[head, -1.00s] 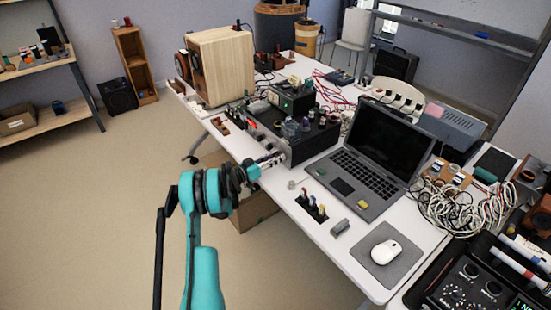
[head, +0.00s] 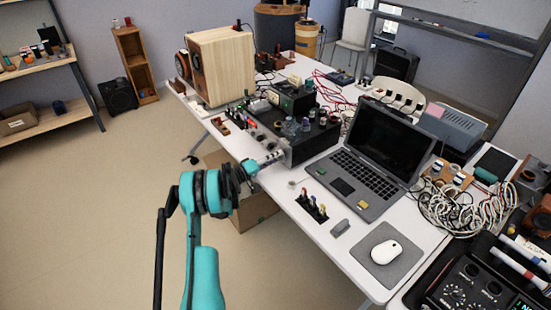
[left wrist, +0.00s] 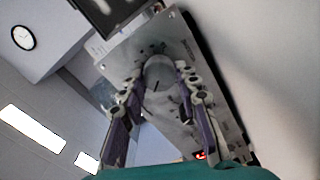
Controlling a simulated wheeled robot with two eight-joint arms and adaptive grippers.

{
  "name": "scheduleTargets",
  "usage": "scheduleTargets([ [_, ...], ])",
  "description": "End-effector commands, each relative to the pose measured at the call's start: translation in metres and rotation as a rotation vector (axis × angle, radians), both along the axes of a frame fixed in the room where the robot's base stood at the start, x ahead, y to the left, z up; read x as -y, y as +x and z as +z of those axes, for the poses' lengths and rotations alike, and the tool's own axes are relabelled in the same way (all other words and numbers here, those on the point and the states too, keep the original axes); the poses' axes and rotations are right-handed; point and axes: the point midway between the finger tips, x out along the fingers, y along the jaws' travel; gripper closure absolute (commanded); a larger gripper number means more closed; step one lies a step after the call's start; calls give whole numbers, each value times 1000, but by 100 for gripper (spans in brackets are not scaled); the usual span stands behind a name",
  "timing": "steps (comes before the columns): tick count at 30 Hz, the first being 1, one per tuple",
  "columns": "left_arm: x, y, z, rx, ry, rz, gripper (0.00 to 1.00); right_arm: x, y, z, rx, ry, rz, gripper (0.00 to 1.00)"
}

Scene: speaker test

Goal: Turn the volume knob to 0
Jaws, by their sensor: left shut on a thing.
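The volume knob (left wrist: 160,72) is a grey round knob on the metal front panel of the amplifier (left wrist: 180,45), seen in the left wrist view. A thin dark line shows on or just below it. My left gripper (left wrist: 158,78) has one finger on each side of the knob and is shut on it. In the head view my left gripper (head: 274,158) reaches the front of the dark amplifier (head: 312,147) at the table edge, and the knob is hidden there. The knob's scale is too small to read. My right gripper is not in view.
An open laptop (head: 372,160) stands right of the amplifier. A wooden speaker (head: 222,68) stands behind it to the left. Small tools (head: 313,208), a mouse (head: 384,251) and tangled cables (head: 465,208) lie on the table (head: 340,262).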

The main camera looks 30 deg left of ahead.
Motion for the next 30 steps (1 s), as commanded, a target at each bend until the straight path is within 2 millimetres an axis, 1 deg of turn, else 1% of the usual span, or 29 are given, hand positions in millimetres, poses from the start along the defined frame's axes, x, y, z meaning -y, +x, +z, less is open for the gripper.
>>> scheduleTargets([
  [30, 0, 0, -4, -368, -890, 2, 98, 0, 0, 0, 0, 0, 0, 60],
])
